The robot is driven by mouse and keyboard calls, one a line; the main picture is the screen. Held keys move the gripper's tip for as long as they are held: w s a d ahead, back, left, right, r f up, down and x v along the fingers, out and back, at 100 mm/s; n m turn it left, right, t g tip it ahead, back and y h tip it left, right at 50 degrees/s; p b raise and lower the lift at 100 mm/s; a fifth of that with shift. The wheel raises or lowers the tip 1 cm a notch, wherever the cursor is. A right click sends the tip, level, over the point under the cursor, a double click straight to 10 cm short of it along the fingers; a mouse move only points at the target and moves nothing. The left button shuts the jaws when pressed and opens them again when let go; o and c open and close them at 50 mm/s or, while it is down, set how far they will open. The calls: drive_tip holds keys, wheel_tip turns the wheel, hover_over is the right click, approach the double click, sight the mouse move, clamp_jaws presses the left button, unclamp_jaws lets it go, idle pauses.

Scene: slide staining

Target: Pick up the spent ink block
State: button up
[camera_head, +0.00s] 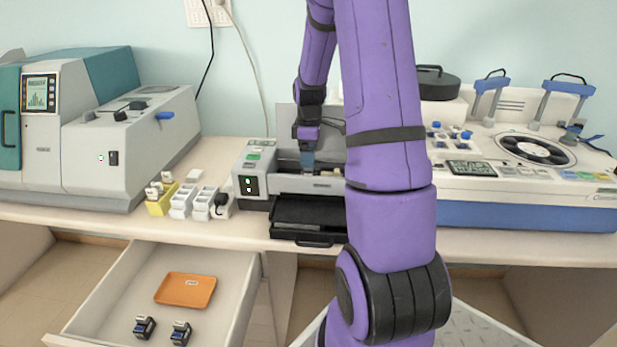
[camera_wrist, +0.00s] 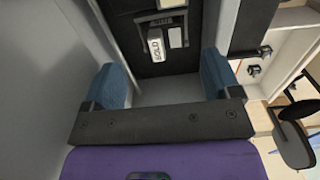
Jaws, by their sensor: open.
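My gripper (camera_head: 308,160) reaches down into the opened slide printer (camera_head: 250,185) at the middle of the bench in the head view. In the wrist view my gripper (camera_wrist: 162,75) is open, with its blue fingertips wide apart and nothing between them. Ahead of them, in a dark carriage inside the printer, sits a small pale block (camera_wrist: 156,46) with lettering like "GOLD". It looks like the ink block in the machine; the picture does not show whether it is spent. The head view hides this block behind the printer and my arm.
An open drawer holds an orange tray (camera_head: 185,290) and two small dark blocks (camera_head: 144,328) (camera_head: 180,333). A yellow rack (camera_head: 161,199) and white racks (camera_head: 193,202) stand left of the printer. A black tray (camera_head: 300,217) juts from its front. Printer walls surround my gripper closely.

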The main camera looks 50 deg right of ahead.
sight(308, 172)
drive_tip(key=shift+a+f, duration=0.15)
drive_tip(key=shift+f, duration=1.2)
drive_tip(key=shift+a+f, duration=0.1)
drive_tip(key=shift+f, duration=1.25)
drive_tip(key=c, duration=1)
